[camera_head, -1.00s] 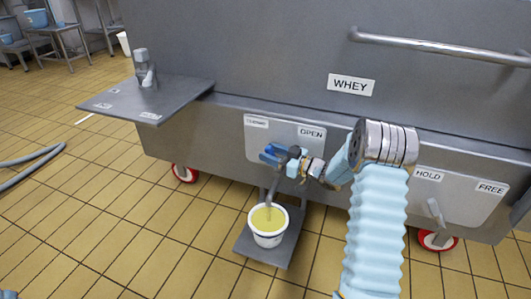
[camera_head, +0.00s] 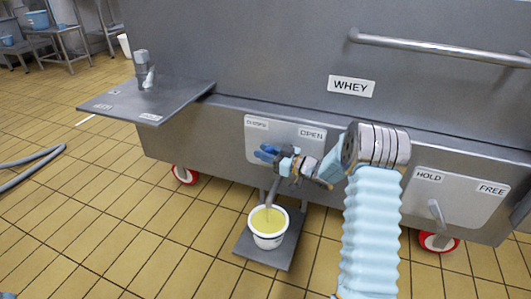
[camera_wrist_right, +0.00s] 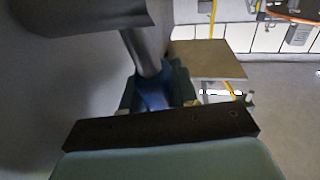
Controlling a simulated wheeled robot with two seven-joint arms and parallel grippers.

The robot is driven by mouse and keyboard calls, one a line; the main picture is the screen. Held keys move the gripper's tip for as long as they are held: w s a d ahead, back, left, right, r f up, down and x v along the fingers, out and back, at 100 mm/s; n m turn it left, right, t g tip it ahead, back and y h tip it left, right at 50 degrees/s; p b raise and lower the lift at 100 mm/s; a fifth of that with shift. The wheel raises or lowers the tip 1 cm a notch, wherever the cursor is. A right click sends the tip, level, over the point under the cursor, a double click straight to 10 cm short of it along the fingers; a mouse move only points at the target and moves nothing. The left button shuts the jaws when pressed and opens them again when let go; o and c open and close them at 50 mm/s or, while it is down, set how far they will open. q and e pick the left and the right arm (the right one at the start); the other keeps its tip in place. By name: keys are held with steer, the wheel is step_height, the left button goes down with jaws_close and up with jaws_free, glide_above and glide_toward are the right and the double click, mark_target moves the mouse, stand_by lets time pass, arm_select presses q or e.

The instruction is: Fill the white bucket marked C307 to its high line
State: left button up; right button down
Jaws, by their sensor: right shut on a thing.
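A white bucket (camera_head: 268,240) stands upright on a low grey platform under the vat's tap, holding yellow liquid (camera_head: 269,220) that looks close to the rim. Its marking and high line are too small to read. The tap spout (camera_head: 272,190) points down into the bucket; I cannot tell whether liquid is running. My right gripper (camera_head: 284,161) is shut on the blue tap handle (camera_head: 267,152), beside the OPEN label. In the right wrist view the blue handle (camera_wrist_right: 152,95) sits between the fingers. My left gripper is not in view.
The grey vat (camera_head: 230,50) labelled WHEY (camera_head: 351,86) fills the back, on red-rimmed wheels. A side shelf (camera_head: 150,100) juts out at left. A second lever (camera_head: 437,214) sits by the HOLD and FREE labels. A hose (camera_head: 35,165) lies on the tiled floor at left.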

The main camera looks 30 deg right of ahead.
steer(key=g+p, duration=0.1)
steer(key=p, duration=0.1)
steer(key=w+a+f+g+h+p, duration=0.1)
steer(key=p, duration=0.1)
steer(key=g+h+p, duration=0.1)
steer(key=p, duration=0.1)
steer(key=shift+w+a+f+n, duration=0.2)
steer(key=shift+w+f+n, duration=0.05)
steer(key=shift+f+n, duration=0.1)
steer(key=c, duration=1)
jaws_free()
steer(key=shift+o, duration=0.2)
